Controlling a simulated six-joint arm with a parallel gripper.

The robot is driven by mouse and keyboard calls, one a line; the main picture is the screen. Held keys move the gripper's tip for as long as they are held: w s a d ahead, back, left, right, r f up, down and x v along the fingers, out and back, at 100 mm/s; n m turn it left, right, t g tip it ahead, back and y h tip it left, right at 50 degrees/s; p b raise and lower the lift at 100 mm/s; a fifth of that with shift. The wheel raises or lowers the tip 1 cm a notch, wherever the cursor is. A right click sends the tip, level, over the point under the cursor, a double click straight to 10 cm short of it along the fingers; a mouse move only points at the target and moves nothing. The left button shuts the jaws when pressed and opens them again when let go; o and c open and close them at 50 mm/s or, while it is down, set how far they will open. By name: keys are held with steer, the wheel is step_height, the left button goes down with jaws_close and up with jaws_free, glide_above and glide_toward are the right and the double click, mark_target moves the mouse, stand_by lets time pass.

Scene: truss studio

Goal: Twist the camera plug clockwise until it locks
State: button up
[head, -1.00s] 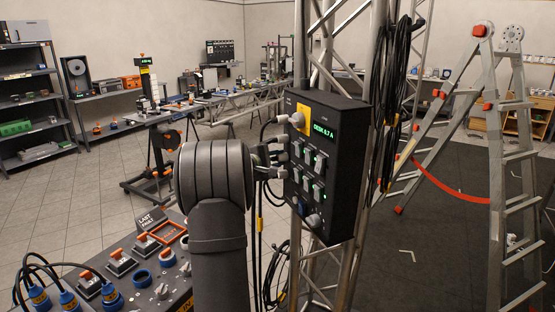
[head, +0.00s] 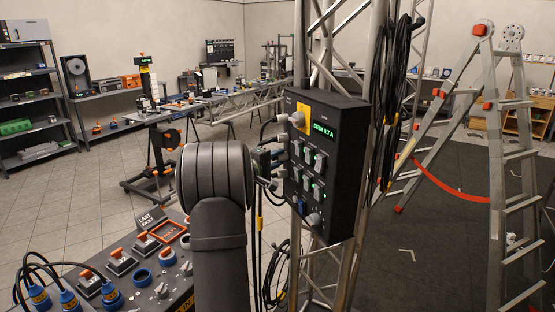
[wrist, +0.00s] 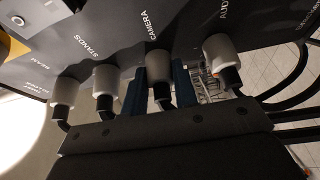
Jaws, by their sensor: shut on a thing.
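I cannot tell from the pictures whether the plug is locked. In the head view, my gripper (head: 268,160) is at the left side of the black power box (head: 346,170), largely behind my arm, and I cannot pick out the camera plug there.
Similar plugs flank it: the stands plug (wrist: 105,85) to the left and the audio plug (wrist: 220,55) to the right, close to the fingers. Black cables (wrist: 290,95) run on the right. The box hangs on a metal truss (head: 350,270). A ladder (head: 495,150) stands right.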

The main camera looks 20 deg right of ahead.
steer(key=o, duration=1)
steer(key=v, duration=1.7)
steer(key=shift+a, duration=0.25)
steer(key=shift+s+a+f, duration=0.1)
steer(key=v, duration=1.4)
steer(key=shift+a, duration=0.2)
stand_by(2.3)
steer(key=shift+s+a+f, duration=0.1)
steer(key=shift+r, duration=1.1)
